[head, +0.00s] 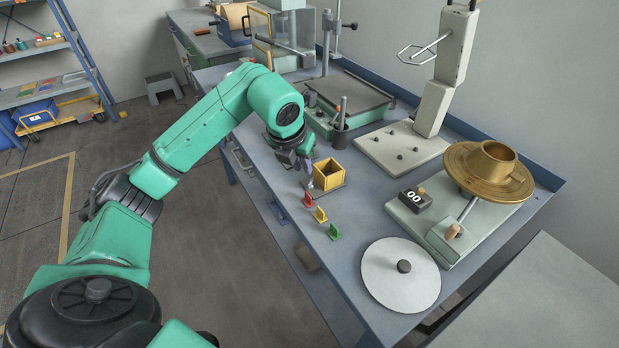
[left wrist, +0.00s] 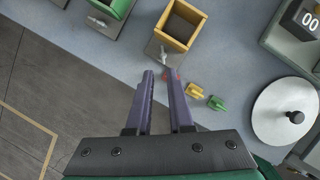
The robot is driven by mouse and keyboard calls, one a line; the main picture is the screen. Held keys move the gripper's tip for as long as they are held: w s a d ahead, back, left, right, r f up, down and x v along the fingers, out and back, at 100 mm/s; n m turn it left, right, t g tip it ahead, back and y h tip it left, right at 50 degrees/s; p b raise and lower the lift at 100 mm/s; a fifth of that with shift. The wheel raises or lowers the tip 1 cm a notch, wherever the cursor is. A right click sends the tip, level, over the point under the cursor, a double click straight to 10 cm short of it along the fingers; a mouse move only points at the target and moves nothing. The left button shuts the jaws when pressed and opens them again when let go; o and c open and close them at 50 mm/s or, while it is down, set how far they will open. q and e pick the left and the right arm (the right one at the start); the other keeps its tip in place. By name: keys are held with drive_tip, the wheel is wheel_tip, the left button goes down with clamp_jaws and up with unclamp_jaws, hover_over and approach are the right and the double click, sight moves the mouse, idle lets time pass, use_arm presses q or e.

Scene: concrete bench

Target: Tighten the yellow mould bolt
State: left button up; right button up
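The yellow mould (head: 328,173) is an open square box on a grey base plate on the bench; it shows at the top of the left wrist view (left wrist: 179,25). A grey bolt with a winged head (left wrist: 162,56) stands at its near side. My left gripper (head: 305,164) hangs beside the mould in the head view. My right gripper is not in view.
Small red (head: 308,201), yellow (head: 320,215) and green (head: 334,231) pieces stand in a row near the bench edge. A green mould (left wrist: 114,8) is at the upper left in the wrist view. A round grey disc (head: 400,275) and a brass flow table (head: 489,172) are to the right.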

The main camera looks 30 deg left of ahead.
sight(309, 184)
use_arm(q)
drive_tip(key=x, duration=0.7)
drive_tip(key=shift+d+f, duration=0.1)
drive_tip(key=shift+d, duration=0.15)
drive_tip(key=shift+w+f, duration=0.15)
drive_tip(key=shift+f, duration=0.1)
clamp_jaws()
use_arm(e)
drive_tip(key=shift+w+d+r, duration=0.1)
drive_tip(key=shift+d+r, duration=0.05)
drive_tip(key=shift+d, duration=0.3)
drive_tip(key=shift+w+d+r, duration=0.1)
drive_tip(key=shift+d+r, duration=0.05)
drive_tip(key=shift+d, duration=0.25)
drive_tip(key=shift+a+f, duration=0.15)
